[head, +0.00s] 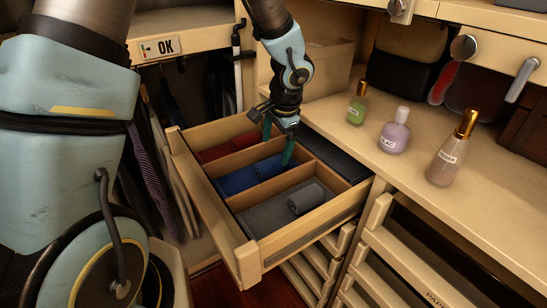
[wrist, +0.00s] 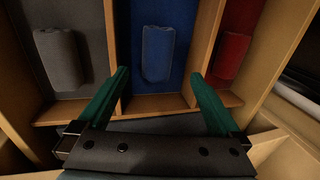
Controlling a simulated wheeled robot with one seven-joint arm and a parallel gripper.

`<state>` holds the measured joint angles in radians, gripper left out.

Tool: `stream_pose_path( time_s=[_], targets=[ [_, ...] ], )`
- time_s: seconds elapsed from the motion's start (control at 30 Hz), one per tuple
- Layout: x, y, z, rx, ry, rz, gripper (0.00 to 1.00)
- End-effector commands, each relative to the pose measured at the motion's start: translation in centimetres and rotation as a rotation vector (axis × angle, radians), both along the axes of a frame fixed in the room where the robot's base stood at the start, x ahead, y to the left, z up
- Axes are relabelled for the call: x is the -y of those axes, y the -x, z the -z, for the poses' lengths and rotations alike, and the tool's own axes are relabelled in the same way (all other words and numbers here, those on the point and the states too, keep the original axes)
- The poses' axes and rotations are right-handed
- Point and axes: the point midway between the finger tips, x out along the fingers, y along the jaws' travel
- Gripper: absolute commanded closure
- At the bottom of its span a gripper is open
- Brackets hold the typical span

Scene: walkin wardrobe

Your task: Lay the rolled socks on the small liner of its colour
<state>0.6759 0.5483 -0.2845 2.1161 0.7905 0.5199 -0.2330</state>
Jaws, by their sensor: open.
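The open drawer (head: 188,163) has side-by-side compartments with liners. The grey liner (head: 265,217) bears a grey rolled pair of socks (head: 307,198). In the wrist view a blue rolled pair (wrist: 158,53) lies on the blue liner (wrist: 160,10), and a red rolled pair (wrist: 230,55) on the red liner (wrist: 240,10). The grey roll (wrist: 60,58) shows there at left. My gripper (head: 278,144) is open and empty over the drawer's far end. In the wrist view its green fingers (wrist: 158,74) are spread to either side of the blue roll's near end; contact is not visible.
Wooden dividers (head: 262,180) separate the compartments. A dark strip (head: 335,152) lies along the drawer's back. The counter at right holds a green bottle (head: 357,106), a lilac bottle (head: 394,134) and a gold-capped bottle (head: 449,155). Clothes (head: 150,165) hang at left.

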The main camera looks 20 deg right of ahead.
Motion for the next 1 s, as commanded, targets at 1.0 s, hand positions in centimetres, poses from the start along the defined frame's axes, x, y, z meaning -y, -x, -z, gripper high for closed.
stream_pose_path(
  time_s=[1.0],
  targets=[
    [-25.2, 0.1, -7.8, -0.072, 0.191, -0.958, 0.00]
  ],
)
